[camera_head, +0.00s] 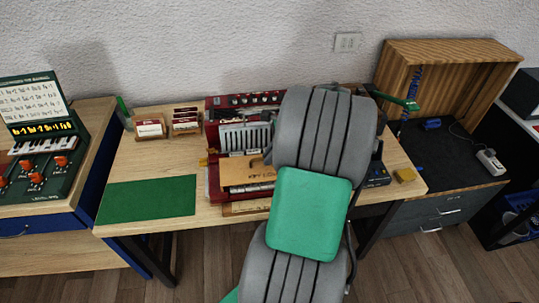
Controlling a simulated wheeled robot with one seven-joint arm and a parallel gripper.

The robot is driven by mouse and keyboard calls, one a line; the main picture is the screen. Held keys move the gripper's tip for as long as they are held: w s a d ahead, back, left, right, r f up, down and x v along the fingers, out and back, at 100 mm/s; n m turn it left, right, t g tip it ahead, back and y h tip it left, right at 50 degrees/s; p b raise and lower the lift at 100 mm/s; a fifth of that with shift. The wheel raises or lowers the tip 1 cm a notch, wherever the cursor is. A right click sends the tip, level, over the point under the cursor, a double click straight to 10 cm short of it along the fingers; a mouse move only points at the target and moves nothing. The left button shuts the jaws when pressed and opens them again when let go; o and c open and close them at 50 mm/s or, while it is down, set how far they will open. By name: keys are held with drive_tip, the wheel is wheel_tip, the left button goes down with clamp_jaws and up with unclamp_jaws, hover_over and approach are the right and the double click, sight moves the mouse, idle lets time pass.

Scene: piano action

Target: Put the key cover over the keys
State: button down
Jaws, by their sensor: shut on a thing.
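The key cover (240,171) is a light wooden board with dark lettering, partly hidden by my arm. It is at the front of the red piano action model (214,183), in front of the upright pale hammer parts. A strip of the keys (245,188) shows just below its front edge. My gripper (268,156) is mostly hidden behind my grey arm; a small grey part shows at the cover's upper right, shut on the cover. Whether the cover rests on the model or hangs just above it I cannot tell.
A green mat (147,200) lies clear on the left of the table. Card holders (151,127) stand behind it. An open wooden box (445,80) stands on the right cabinet, and a green keyboard device (45,135) at far left.

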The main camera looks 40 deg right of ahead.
drive_tip(key=shift+f, duration=0.1)
drive_tip(key=c, duration=1.5)
unclamp_jaws()
drive_tip(key=shift+o, duration=0.2)
